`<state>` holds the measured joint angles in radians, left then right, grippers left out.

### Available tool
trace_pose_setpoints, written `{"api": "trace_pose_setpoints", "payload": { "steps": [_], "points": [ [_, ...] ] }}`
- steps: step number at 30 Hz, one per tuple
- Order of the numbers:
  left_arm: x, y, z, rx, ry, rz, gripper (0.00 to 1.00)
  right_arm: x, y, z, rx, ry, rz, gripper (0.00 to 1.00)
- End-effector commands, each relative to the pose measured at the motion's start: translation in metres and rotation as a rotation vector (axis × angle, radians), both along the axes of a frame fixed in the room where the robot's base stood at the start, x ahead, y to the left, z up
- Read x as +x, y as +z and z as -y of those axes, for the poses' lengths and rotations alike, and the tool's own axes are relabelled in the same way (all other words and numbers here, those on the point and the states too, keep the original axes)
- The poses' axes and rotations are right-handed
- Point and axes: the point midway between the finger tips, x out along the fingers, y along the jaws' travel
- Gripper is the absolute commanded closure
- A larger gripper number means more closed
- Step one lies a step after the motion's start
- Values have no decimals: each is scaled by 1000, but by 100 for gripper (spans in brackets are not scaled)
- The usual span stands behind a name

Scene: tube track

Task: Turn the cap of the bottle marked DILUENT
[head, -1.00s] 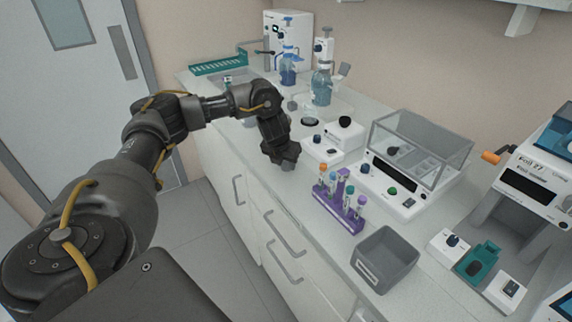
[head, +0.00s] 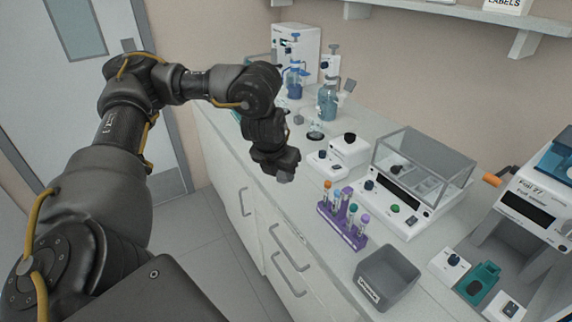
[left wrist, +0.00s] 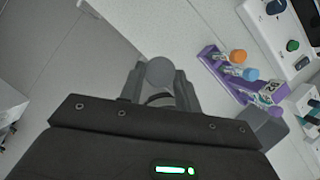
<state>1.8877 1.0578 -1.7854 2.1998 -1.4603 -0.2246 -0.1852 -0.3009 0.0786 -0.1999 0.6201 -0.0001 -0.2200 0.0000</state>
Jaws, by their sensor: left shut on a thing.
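My left gripper (head: 284,174) hangs in front of the counter's front edge, left of the tube rack. In the left wrist view its fingers (left wrist: 160,90) are shut on a round grey thing (left wrist: 160,72), seen end-on; I cannot tell what it is. No marking reading DILUENT can be made out. A bottle with blue liquid (head: 295,84) and a bottle with blue-grey liquid (head: 327,103), both with pump tops, stand at the back of the counter. They are well apart from the gripper. My right gripper is not in view.
A purple rack (head: 342,223) with several capped tubes and a grey bin (head: 385,279) stand near the counter's front edge. A balance with a clear cover (head: 424,165) is behind them. The floor (head: 190,250) left of the drawers is clear.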

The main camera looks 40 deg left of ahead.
Motion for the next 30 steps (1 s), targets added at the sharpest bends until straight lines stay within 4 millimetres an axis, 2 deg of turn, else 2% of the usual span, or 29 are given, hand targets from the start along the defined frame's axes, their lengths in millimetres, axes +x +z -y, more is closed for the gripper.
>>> {"api": "trace_pose_setpoints", "payload": {
  "steps": [6, 22, 26, 30],
  "points": [
    [-13, 7, 7, -1, 0, 0, 88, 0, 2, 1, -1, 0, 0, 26],
    [-15, 5, 10, 1, 22, 0, 88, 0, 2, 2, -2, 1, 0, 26],
    [-16, -3, 18, 6, 125, -1, 88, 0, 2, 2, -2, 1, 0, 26],
    [-19, -20, 32, 12, 347, -1, 88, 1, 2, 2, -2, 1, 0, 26]
  ]
}}
